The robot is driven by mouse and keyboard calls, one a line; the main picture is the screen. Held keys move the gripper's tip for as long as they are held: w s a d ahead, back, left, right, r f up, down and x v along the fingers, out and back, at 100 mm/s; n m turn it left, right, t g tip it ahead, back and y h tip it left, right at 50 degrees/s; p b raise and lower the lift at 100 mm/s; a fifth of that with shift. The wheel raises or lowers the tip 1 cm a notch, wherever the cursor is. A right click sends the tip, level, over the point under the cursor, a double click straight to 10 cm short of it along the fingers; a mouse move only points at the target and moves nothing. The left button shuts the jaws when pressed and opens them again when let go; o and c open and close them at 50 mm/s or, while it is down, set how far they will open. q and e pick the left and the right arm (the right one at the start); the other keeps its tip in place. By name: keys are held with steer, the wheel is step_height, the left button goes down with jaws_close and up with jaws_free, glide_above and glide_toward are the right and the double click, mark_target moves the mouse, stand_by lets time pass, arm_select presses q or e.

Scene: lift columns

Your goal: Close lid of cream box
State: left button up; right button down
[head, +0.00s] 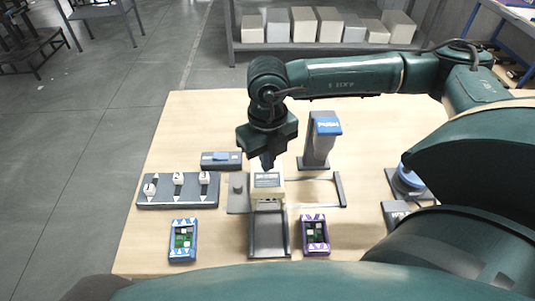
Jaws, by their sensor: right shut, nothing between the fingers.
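The cream box (268,194) stands near the middle of the wooden table, at the back end of a grey channel-like fixture (251,234). A dark label shows on its upper part. I cannot tell how far its lid is open, because my gripper covers part of the top. My right gripper (267,164) is shut and empty, pointing down just above or touching the back top of the box. My left gripper is not in view.
A blue device (183,241) and a purple device (315,236) lie at either side of the fixture. A switch panel (178,190) is at left. A grey stand with a blue top (325,128) rises behind right. A thin frame (339,189) is right of the box.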

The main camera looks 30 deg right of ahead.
mark_target(268, 179)
steer(key=shift+f, duration=0.75)
steer(key=shift+f+b, duration=0.45)
steer(key=shift+f, duration=0.2)
steer(key=shift+f+b, duration=0.65)
steer(key=shift+f, duration=0.8)
steer(key=shift+s+a+b, duration=0.2)
steer(key=shift+s+b, duration=0.15)
steer(key=shift+b, duration=0.05)
steer(key=shift+s+a, duration=0.2)
steer(key=shift+s, duration=0.05)
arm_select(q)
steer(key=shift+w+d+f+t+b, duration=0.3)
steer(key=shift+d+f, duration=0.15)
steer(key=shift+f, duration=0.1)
arm_select(e)
steer(key=shift+w+d, duration=0.1)
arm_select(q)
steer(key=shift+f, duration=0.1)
arm_select(e)
steer(key=shift+w, duration=0.1)
